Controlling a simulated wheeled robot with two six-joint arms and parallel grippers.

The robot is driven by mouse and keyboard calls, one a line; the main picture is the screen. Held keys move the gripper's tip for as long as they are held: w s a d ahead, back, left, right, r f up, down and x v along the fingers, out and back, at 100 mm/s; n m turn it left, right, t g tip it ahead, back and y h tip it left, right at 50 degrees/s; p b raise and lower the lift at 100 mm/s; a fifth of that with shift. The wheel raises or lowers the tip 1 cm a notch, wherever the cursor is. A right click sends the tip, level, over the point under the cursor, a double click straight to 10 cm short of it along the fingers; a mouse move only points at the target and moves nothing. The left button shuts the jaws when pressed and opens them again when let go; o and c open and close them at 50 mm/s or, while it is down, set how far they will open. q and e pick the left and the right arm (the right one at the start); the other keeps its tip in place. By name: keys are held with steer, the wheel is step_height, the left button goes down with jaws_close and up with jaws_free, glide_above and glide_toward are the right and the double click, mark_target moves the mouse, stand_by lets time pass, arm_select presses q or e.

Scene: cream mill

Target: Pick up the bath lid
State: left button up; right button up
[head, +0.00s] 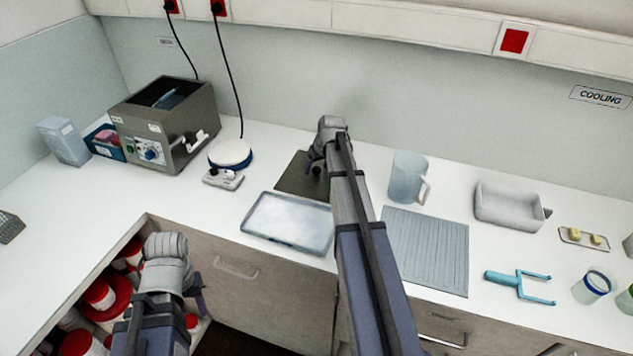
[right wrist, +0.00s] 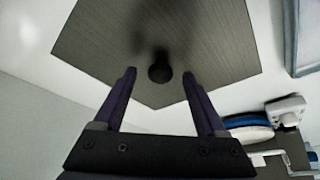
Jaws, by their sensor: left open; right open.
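The bath lid (head: 292,180) is a dark grey square plate lying flat on the white counter behind the tray. In the right wrist view the lid (right wrist: 215,40) shows its round black knob (right wrist: 159,73). My right gripper (head: 316,164) is over the lid, partly hiding it. In the right wrist view my right gripper (right wrist: 159,75) is open, with the knob between its fingertips and a gap on each side; I cannot tell their height over the plate. My left gripper (head: 198,290) is open and empty, low in front of the counter, far from the lid.
The open-topped steel bath (head: 180,150) stands left. A white round device (head: 230,152) sits between it and the lid. A metal tray (head: 287,222) lies in front of the lid. A clear jug (head: 406,178) and ribbed mat (head: 430,250) are right. Red-lidded jars (head: 98,294) fill the shelf below.

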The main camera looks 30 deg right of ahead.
steer(key=shift+w+f, duration=0.1)
steer(key=shift+f, duration=0.1)
jaws_close()
stand_by(0.5)
